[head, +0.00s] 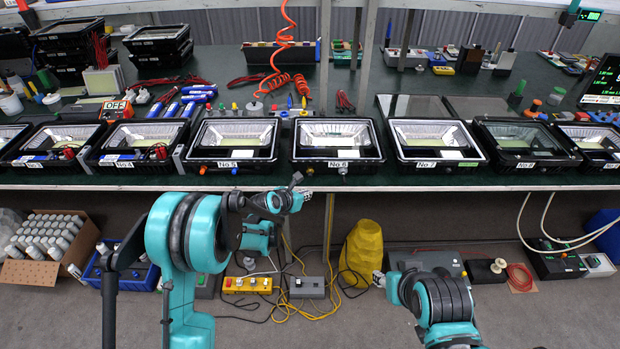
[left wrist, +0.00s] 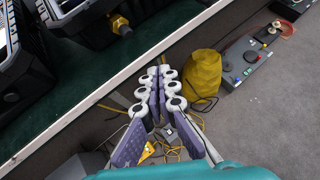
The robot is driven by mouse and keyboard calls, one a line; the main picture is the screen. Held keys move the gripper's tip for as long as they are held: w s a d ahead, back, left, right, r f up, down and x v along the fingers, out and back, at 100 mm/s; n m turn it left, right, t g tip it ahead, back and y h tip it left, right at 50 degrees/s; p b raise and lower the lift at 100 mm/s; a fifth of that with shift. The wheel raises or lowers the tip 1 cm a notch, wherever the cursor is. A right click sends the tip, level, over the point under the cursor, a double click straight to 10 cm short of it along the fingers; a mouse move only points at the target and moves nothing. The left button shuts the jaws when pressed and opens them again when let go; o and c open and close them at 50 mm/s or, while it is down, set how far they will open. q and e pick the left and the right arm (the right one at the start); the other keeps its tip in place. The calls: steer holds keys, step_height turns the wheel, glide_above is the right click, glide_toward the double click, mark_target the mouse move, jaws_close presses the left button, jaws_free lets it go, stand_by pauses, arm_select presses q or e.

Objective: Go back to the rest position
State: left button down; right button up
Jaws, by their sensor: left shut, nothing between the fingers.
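My left gripper (head: 303,188) is just in front of the bench's front edge, below the floodlight housing No.6 (head: 338,164). In the left wrist view my left gripper (left wrist: 163,72) has its purple fingers together, with nothing between them. It touches no housing. My right gripper (head: 379,279) is low, over the floor, to the right of the yellow sack (head: 363,250). It is too small to tell whether it is open or shut.
A row of housings, among them No.5 (head: 234,164) and No.7 (head: 437,164), lines the front of the green bench (head: 260,190). A carton of white bottles (head: 45,245) and a yellow control box (head: 247,285) stand on the floor. Cables trail there.

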stand_by(0.3)
arm_select(q)
steer(key=s+a+r+m+y, duration=0.1)
steer(key=s+a+r+m, duration=0.3)
steer(key=s+r+m, duration=0.3)
steer(key=s+a+r+m+y, duration=0.1)
steer(key=s+a+r+m, duration=0.3)
steer(key=s+r+m, duration=0.25)
steer(key=s+a+m+g+y, duration=0.1)
steer(key=s+a+m, duration=0.3)
steer(key=s+m, duration=0.4)
steer(key=s+a+m+g+y, duration=0.1)
steer(key=s+a+m, duration=0.3)
steer(key=s+m, duration=0.4)
steer(key=s+y, duration=0.1)
steer(key=s, duration=0.6)
steer(key=shift+s+a+y, duration=0.2)
steer(key=shift+s+y, duration=0.05)
steer(key=shift+y, duration=0.05)
steer(key=shift+r+m, duration=0.1)
steer(key=shift+m, duration=0.15)
